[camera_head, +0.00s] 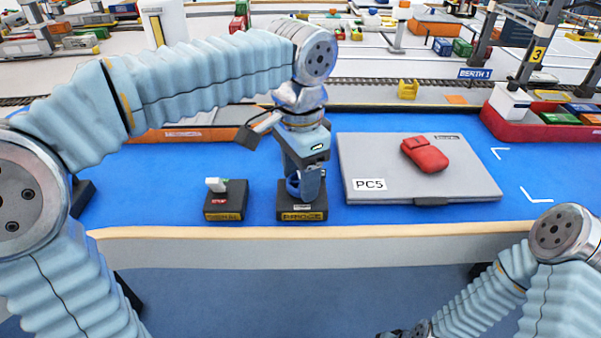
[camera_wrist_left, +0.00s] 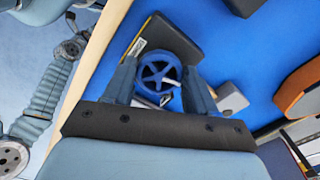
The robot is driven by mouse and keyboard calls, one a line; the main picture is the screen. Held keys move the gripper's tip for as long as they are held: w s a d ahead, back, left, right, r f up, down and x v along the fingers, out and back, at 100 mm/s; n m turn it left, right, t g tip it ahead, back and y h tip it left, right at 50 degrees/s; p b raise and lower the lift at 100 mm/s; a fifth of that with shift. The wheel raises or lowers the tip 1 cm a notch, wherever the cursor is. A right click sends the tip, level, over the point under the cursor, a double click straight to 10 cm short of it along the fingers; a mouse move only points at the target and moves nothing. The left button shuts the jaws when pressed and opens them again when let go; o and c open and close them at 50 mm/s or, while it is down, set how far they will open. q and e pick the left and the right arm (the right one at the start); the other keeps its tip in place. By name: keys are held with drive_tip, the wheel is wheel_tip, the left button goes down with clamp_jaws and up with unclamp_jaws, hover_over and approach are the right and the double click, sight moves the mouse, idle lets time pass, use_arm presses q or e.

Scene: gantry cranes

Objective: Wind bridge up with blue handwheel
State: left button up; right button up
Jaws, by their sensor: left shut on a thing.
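The blue handwheel (camera_head: 291,184) sits on a black box with a yellow label (camera_head: 302,215) near the table's front edge. My left gripper (camera_head: 306,182) points down from above at the handwheel and partly hides it in the head view. In the left wrist view the spoked wheel (camera_wrist_left: 158,76) lies between the two fingers of my left gripper (camera_wrist_left: 160,84), which are shut on it. My right arm shows at the lower right of the head view, low in front of the table; its gripper (camera_head: 405,332) is cut off by the bottom edge. The bridge cannot be told for sure.
A black box with a white lever (camera_head: 217,185) stands left of the handwheel. A grey case (camera_head: 367,161) marked PC5, bearing a red pouch (camera_head: 425,154), lies to the right. A red barge (camera_head: 505,121) with containers and a crane (camera_head: 535,55) stand behind. Blue surface at the right is clear.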

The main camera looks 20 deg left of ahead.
use_arm(q)
drive_tip(key=m, duration=0.5)
drive_tip(key=shift+w+m, duration=0.1)
drive_tip(key=shift+m, duration=0.2)
drive_tip(key=m, duration=0.5)
drive_tip(key=shift+w+a+m, duration=0.1)
drive_tip(key=shift+m, duration=0.2)
drive_tip(key=o, duration=1.1)
drive_tip(key=shift+c, duration=0.2)
wheel_tip(320, 180, up, 14)
drive_tip(key=shift+f, duration=0.1)
